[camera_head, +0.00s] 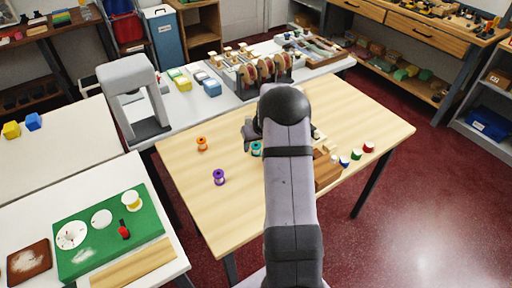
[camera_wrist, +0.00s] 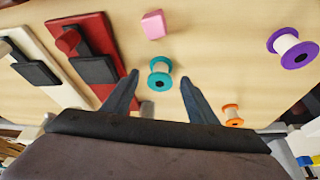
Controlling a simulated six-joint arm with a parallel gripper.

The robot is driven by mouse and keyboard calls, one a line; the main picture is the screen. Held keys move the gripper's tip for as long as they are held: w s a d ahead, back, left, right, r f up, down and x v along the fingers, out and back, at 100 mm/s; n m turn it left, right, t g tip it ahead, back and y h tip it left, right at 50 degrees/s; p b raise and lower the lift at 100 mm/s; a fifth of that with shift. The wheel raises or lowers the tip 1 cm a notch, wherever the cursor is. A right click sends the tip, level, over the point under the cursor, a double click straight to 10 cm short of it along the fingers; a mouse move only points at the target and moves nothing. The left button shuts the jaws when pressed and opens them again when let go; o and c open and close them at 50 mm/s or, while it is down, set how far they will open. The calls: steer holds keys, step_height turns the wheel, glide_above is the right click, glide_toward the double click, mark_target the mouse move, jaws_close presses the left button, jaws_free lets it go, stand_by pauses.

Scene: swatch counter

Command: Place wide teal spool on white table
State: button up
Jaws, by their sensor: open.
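The teal spool (camera_head: 256,149) stands on the wooden table (camera_head: 200,180), partly hidden behind my arm. In the wrist view the teal spool (camera_wrist: 160,68) shows near the middle, with a cream core. My gripper (camera_wrist: 160,79) is open, its two fingertips on either side of the spool in the picture; I cannot tell the height gap. In the head view my gripper (camera_head: 249,131) is mostly hidden by my arm. White-topped tables stand on the left: one at the lower left (camera_head: 25,215), one behind it (camera_head: 60,130), and one at the back (camera_head: 205,108).
An orange spool (camera_head: 202,144) and a purple spool (camera_head: 219,177) stand left of the teal one. A pink block (camera_wrist: 153,25) and red and dark pieces (camera_wrist: 85,62) lie close by. A green mat (camera_head: 85,250) covers part of the lower-left table. A grey arch (camera_head: 133,90) stands at the back.

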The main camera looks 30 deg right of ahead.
mark_target(256, 145)
steer(key=shift+x, duration=0.9)
steer(key=c, duration=1.2)
steer(key=shift+r, duration=0.1)
step_height(256, 145, up, 10)
steer(key=shift+f+b, duration=0.1)
steer(key=shift+b, duration=0.95)
steer(key=shift+a, duration=0.1)
